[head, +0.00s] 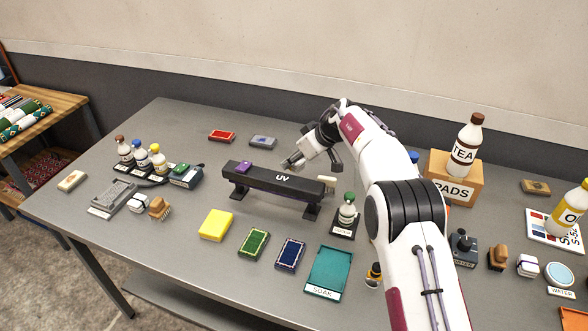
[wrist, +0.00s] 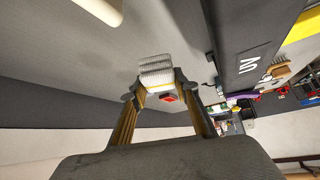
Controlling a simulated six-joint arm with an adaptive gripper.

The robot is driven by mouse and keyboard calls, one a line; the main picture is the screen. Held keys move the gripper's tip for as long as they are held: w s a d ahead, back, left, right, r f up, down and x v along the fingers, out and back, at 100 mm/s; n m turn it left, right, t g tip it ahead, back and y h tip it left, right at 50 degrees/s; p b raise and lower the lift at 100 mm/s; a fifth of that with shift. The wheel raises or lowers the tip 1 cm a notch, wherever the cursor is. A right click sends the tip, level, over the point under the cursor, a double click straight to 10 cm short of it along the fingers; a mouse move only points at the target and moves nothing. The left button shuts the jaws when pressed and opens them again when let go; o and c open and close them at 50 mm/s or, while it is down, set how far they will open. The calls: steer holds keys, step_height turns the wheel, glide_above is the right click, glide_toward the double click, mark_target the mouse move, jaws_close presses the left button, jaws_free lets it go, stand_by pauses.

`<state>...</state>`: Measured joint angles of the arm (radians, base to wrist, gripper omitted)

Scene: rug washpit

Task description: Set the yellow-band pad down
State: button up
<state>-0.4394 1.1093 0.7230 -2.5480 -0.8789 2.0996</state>
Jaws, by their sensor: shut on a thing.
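The yellow-band pad (wrist: 156,73) is a small white, ribbed-looking block with a yellow stripe along the edge nearest my gripper. It shows in the wrist view between the fingertips of my gripper (wrist: 157,92), which is shut on it. In the head view my gripper (head: 293,161) is just behind the black UV lamp (head: 277,183), low over the back part of the table. The pad is too small there to make out clearly. I cannot tell whether it touches the tabletop.
A red block (head: 222,136) and a grey-blue block (head: 263,142) lie left of my gripper. A cream block (head: 327,180) is near the lamp's right end. A PADS box (head: 453,190) with a TEA bottle stands right.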

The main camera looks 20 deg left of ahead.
mark_target(294, 168)
steer(key=shift+f, duration=0.1)
steer(key=shift+f, duration=1.75)
steer(key=shift+f, duration=0.65)
steer(key=o, duration=1)
steer(key=shift+r, duration=0.1)
steer(key=shift+r, duration=0.65)
steer(key=shift+v, duration=5.9)
